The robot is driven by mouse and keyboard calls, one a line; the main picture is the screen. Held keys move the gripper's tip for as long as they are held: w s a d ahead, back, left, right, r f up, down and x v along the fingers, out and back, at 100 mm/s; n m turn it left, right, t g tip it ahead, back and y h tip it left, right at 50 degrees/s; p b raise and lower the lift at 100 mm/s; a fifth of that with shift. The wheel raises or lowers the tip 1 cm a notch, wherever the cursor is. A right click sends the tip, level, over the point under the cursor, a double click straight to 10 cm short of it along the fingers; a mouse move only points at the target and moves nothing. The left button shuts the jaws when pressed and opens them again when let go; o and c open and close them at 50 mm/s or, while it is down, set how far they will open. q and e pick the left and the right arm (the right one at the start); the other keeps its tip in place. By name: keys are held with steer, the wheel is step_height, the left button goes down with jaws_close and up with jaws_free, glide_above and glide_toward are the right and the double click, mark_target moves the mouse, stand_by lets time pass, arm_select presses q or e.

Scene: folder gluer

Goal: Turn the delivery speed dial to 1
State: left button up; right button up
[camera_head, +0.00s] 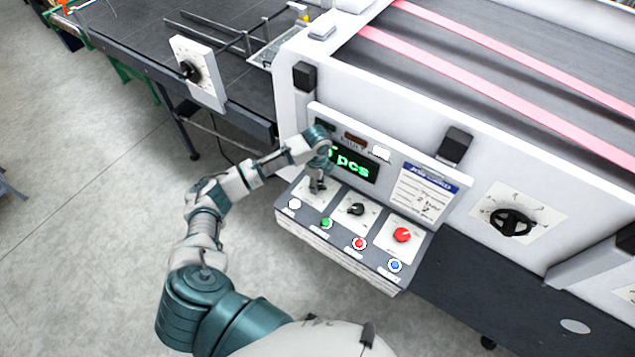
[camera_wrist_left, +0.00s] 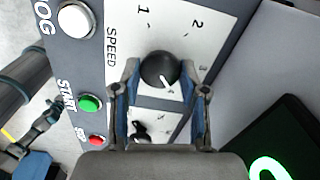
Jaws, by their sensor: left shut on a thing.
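A black round dial (camera_wrist_left: 158,68) sits on a white plate marked SPEED, with the numerals 1 and 2 beyond it in the left wrist view. Its white mark points to the lower right there, away from the 1. The word "delivery" does not show on the plate. My left gripper (camera_wrist_left: 161,75) is shut on this dial, with a finger on each side. In the head view my left gripper (camera_head: 317,188) reaches down onto the left end of the sloped control panel (camera_head: 340,250) and hides the dial.
The panel also has a black knob (camera_head: 355,209), a red knob (camera_head: 402,235) and several buttons, including a green one (camera_head: 327,223) near my gripper. A green display (camera_head: 350,163) stands behind. Another black dial (camera_head: 190,70) is on a white box at the conveyor. A black handwheel (camera_head: 512,222) is at right.

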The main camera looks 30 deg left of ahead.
arm_select(q)
steer(key=n, duration=0.3)
steer(key=shift+w+a+n, duration=0.1)
steer(key=shift+n, duration=0.2)
steer(key=n, duration=0.3)
steer(key=shift+n, duration=0.3)
steer(key=n, duration=0.4)
steer(key=shift+n, duration=0.3)
steer(key=n, duration=1.3)
steer(key=shift+n, duration=0.3)
steer(key=n, duration=0.4)
steer(key=shift+n, duration=2.1)
arm_select(e)
steer(key=shift+a, duration=0.15)
